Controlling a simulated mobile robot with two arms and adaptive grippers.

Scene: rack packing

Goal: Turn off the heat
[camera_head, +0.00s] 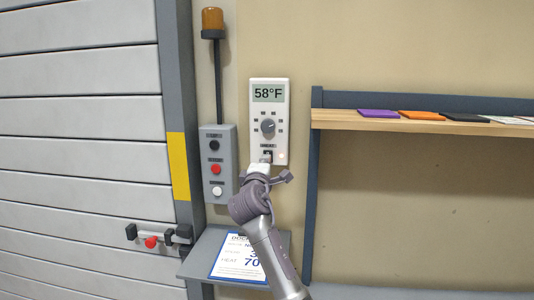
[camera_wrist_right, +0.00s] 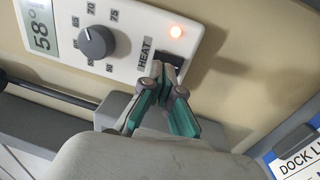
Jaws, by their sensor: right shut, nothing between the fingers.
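A white thermostat panel (camera_head: 254,120) is on the wall, its display (camera_head: 268,93) reading 58°F. Below the display is a grey dial (camera_head: 268,126), also in the right wrist view (camera_wrist_right: 96,42). The dark HEAT switch (camera_head: 267,155) is near the panel's bottom; it shows in the right wrist view (camera_wrist_right: 172,62), partly hidden by my fingertips. My left gripper is not in view.
A grey button box (camera_head: 218,180) with an amber beacon (camera_head: 212,20) above it stands left of the panel. A small ledge (camera_head: 200,262) with a dock sheet (camera_head: 238,262) is below. A wooden shelf (camera_head: 400,124) is to the right. A shutter door (camera_head: 80,90) fills the left.

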